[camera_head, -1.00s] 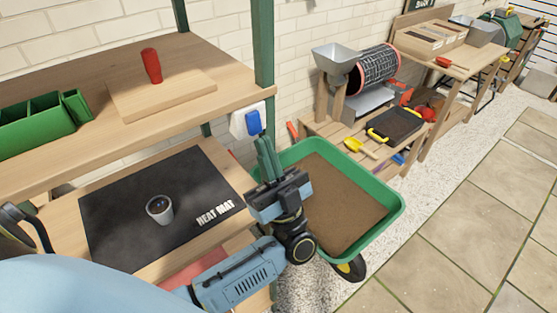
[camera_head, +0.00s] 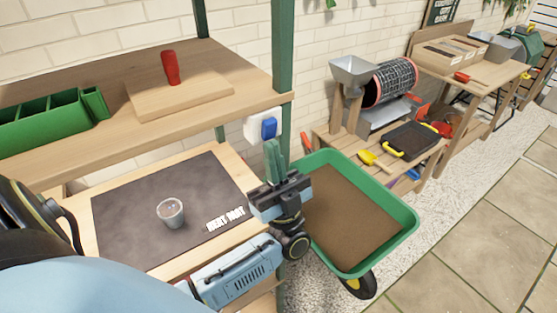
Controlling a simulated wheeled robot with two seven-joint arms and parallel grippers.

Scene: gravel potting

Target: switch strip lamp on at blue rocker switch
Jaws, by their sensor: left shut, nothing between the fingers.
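The blue rocker switch (camera_head: 269,128) sits on a white box (camera_head: 251,126) by the shelf's green post, just under the upper shelf edge. The strip lamp itself is not in view. My right gripper is not in view.
A green wheelbarrow (camera_head: 412,215) filled with brown material stands right beside my left gripper. The green post (camera_head: 283,60) rises behind the switch. A board (camera_head: 205,100) with a red-handled tool (camera_head: 171,68) and a green divided tray (camera_head: 45,125) are on the upper shelf.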

